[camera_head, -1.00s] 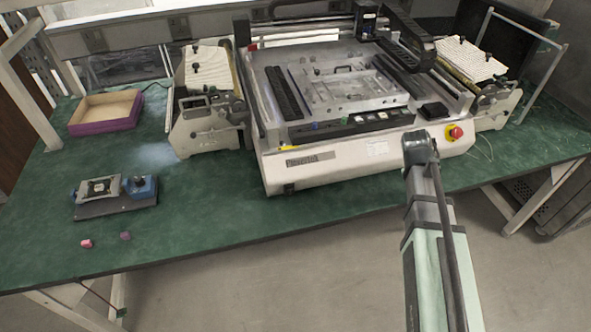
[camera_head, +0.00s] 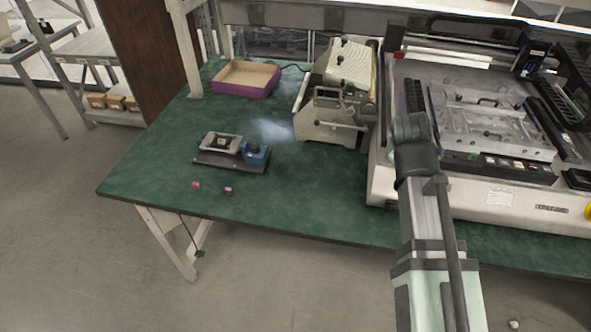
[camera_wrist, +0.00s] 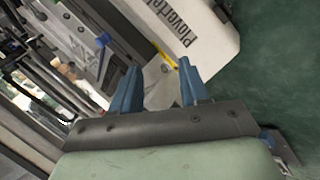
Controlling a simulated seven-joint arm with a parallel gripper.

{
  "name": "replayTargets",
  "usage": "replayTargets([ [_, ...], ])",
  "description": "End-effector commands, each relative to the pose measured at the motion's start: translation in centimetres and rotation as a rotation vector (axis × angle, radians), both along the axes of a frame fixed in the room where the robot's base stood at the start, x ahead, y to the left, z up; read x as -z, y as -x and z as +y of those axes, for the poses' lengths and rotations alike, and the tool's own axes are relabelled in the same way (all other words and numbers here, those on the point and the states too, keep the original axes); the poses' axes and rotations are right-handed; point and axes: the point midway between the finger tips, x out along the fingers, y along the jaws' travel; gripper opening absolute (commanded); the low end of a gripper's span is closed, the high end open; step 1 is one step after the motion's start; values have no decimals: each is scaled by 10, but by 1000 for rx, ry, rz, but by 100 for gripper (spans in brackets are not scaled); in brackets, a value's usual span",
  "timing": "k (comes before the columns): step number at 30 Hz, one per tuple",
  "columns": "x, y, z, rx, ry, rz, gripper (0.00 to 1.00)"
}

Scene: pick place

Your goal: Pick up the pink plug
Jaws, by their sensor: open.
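Two small plugs lie on the green table near its front left edge in the head view. The left one, the pink plug (camera_head: 196,185), looks pinker; the right one (camera_head: 228,190) is more purple. They lie a little apart. In the wrist view my gripper (camera_wrist: 158,66) has its two blue fingers spread, with nothing between them. It points toward the white machine, far to the right of the plugs. In the head view my arm hides the gripper. Neither plug shows in the wrist view.
A dark fixture (camera_head: 213,161) with a blue block stands just behind the plugs. A purple-sided open box (camera_head: 243,88) is farther back. A grey feeder unit (camera_head: 332,120) and the large white machine (camera_head: 500,198) fill the right.

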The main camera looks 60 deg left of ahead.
Motion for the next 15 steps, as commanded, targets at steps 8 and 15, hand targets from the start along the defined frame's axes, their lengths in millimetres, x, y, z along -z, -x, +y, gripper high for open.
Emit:
replayTargets([
  [8,0,76,114,-217,-20,105,45],
  [15,27,183,233,-442,-3,314,45],
])
